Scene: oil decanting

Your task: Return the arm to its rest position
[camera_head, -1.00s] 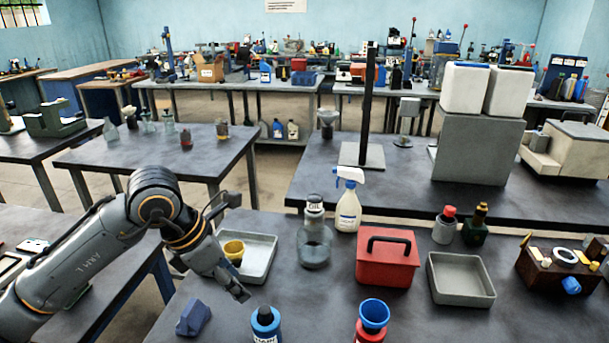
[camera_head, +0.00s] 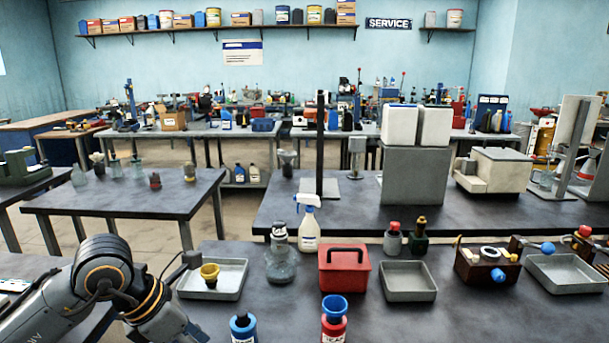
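My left arm (camera_head: 100,275) comes in from the lower left, bent at the elbow, with its wrist pointing down to the right. Only the upper part of my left gripper shows at the bottom edge; its fingers are cut off, so I cannot see whether it is open or shut. It is left of the blue-capped bottle (camera_head: 243,328) and in front of the grey tray (camera_head: 232,290) with a yellow funnel cup (camera_head: 210,274). My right arm and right gripper are not in view.
On the front bench stand a glass flask (camera_head: 281,262), a white spray bottle (camera_head: 309,232), a red box (camera_head: 343,268), an empty grey tray (camera_head: 408,290), and a red bottle (camera_head: 334,328) with a blue funnel (camera_head: 335,305). Bare benchtop lies at the front right.

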